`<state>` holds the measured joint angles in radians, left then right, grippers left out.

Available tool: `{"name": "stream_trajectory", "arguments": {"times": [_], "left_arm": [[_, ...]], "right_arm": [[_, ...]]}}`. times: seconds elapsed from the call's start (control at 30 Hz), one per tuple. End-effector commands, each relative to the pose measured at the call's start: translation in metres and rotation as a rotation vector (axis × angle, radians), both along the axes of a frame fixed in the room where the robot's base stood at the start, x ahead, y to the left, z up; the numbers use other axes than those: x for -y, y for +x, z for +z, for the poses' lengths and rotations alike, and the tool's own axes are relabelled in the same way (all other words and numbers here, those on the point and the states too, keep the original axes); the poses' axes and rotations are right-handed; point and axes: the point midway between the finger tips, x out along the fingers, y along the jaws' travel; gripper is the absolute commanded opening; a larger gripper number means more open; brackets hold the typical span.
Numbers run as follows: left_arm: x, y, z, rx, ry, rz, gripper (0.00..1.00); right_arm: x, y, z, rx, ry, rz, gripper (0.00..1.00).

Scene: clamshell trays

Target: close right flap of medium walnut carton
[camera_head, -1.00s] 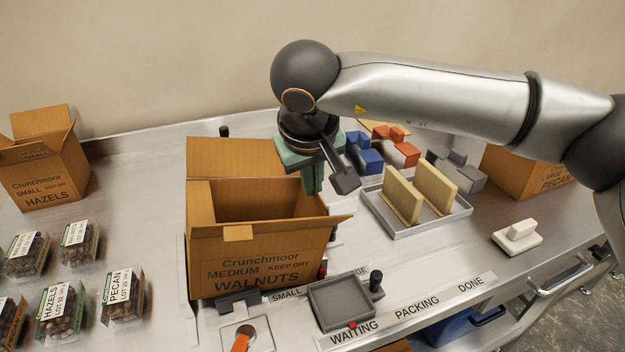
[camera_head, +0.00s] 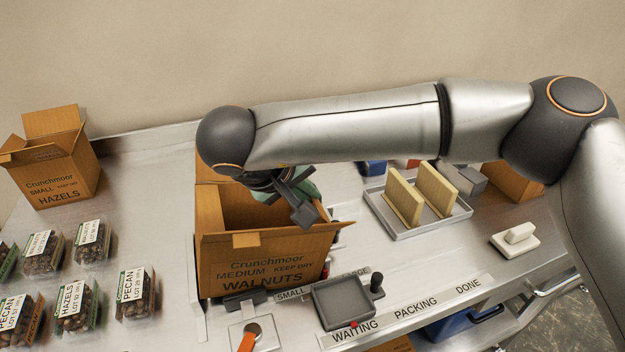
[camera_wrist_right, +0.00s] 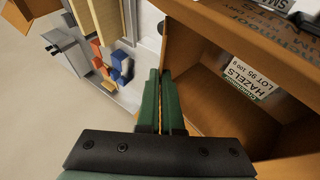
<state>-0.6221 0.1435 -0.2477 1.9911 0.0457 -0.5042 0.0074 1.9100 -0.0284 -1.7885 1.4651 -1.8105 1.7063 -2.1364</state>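The medium walnut carton (camera_head: 262,268) stands open on the bench in the head view. Its right flap (camera_head: 328,228) sticks outward at the right edge. The back of the carton is partly hidden by my right arm. My right gripper is mostly hidden behind my wrist in the head view, above the carton's back right part. A clamshell labelled hazels (camera_wrist_right: 240,80) shows inside the carton. My left gripper is out of view.
A grey tray (camera_head: 410,232) with two upright tan boards stands right of the carton. A small hazels carton (camera_head: 62,180) and several nut clamshells (camera_head: 75,305) are at the left. A dark grey tray (camera_head: 342,303) sits in front right. A white block (camera_head: 515,238) lies farther right.

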Motion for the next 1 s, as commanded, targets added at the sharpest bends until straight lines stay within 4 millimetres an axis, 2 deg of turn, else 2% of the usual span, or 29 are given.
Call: {"name": "stream_trajectory", "arguments": {"times": [0.4, 0.97, 1.0], "left_arm": [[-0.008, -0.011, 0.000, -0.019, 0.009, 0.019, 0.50], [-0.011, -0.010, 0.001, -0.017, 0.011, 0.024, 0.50], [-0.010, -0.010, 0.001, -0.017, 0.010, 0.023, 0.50]], "right_arm": [[-0.007, -0.002, -0.004, 0.068, -0.198, 0.000, 0.00], [-0.008, -0.002, -0.006, 0.076, -0.227, -0.001, 0.00], [-0.007, -0.002, -0.006, 0.076, -0.227, -0.001, 0.07]]}}
